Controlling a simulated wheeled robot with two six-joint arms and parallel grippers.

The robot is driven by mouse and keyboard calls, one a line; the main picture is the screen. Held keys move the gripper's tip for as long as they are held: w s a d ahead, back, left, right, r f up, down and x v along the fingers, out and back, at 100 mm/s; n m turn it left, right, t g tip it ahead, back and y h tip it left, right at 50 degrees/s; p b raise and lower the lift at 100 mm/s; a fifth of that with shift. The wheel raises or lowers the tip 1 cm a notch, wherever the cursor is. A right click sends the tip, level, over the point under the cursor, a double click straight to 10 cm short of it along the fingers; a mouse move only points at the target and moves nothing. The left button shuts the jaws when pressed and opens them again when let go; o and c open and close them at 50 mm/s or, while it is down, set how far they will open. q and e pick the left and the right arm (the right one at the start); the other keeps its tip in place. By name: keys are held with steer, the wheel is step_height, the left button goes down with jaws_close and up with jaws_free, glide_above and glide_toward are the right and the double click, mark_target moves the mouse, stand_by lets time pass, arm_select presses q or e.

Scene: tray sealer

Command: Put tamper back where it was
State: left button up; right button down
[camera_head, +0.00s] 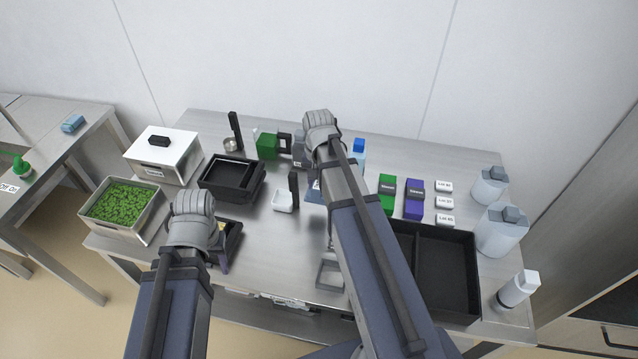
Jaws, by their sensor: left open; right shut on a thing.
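My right gripper (318,122) is over the back middle of the steel table. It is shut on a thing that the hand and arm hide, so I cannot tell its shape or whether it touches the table. No tamper can be made out for certain. A grey labelled object (298,151) shows just left of the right gripper; I cannot tell whether it is held. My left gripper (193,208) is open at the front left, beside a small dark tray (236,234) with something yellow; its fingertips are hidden.
A black tray (228,178), green block (267,145) and white scoop-like piece (283,203) with an upright black handle stand on the table (262,253). A lidded white box (160,158) and green-filled bin (120,205) stand left. A divided black bin (449,270) and canisters (500,233) stand right.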

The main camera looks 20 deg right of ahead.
steer(key=shift+f+b, duration=3.3)
steer(key=shift+f, duration=0.2)
steer(key=shift+f, duration=0.1)
steer(key=shift+c, duration=2.2)
jaws_free()
steer(key=c, duration=0.3)
step_height(320, 180, up, 7)
steer(key=p, duration=0.7)
